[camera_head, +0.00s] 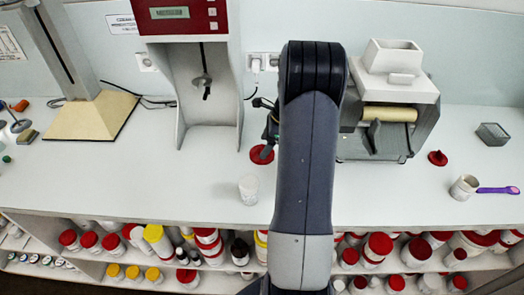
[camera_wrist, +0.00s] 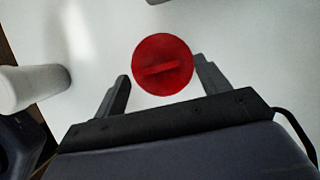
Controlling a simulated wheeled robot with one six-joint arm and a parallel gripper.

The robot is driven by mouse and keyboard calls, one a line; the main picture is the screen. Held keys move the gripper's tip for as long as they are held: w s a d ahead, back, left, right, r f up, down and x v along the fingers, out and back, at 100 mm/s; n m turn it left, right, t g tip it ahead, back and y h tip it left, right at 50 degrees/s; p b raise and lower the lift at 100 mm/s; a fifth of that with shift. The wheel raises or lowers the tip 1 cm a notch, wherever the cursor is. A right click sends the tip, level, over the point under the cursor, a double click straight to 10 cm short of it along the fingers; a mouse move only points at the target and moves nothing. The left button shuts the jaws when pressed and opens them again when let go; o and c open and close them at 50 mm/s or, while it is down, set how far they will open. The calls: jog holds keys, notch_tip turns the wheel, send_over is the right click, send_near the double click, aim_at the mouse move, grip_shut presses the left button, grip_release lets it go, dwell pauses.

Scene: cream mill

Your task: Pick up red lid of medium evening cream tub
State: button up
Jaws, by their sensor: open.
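A round red lid (camera_head: 260,155) with a raised bar across its top lies on the white counter, partly hidden by my arm in the head view. In the wrist view, the red lid (camera_wrist: 162,64) sits at and just beyond the gap between my fingertips. My gripper (camera_wrist: 161,72) is open and empty, with one finger on each side of the lid. In the head view my gripper (camera_head: 270,138) is largely hidden behind my arm. A white tub (camera_head: 249,189) stands in front of the lid; a white tub also shows at the left of the wrist view (camera_wrist: 35,88).
A second, smaller red lid (camera_head: 437,158) lies to the right, near a white jar (camera_head: 462,189) and a purple spoon (camera_head: 498,190). A mill with a yellow roller (camera_head: 390,114) and a red-topped machine (camera_head: 182,18) stand behind. Shelves below hold several lidded tubs.

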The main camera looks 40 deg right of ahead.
jog(key=shift+x, duration=0.9)
jog(key=c, duration=1.1)
